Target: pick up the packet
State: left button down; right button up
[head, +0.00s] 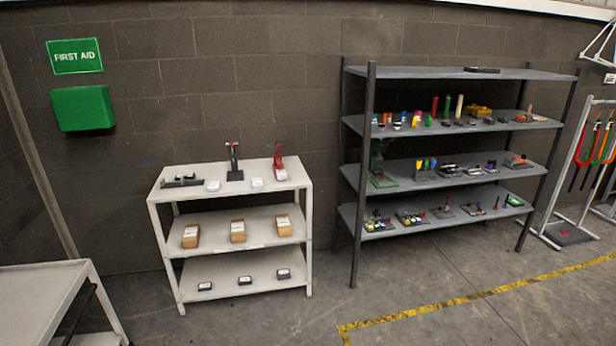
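I cannot tell which thing is the packet. Three brown box-like packages with white labels stand apart in a row on the middle shelf of a white shelf unit (231,205): a left one (191,236), a middle one (238,231) and a right one (284,225). Small white items lie on its top shelf, one (213,186) left of centre and one (257,183) right of centre. Three small dark items with pale tops, one of them in the middle (244,280), lie on the bottom shelf. Neither of my grippers is in view.
A grey rack (455,72) with many small tools and parts stands to the right. A white table (35,290) is at the lower left. A hanging stand (583,170) is at the far right. The floor (250,328) before the white unit is clear, with yellow tape (440,306) further right.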

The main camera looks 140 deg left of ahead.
aim_at(282, 175)
jog(key=u, duration=4.55)
jog(key=i, duration=3.05)
jog(key=u, duration=0.9)
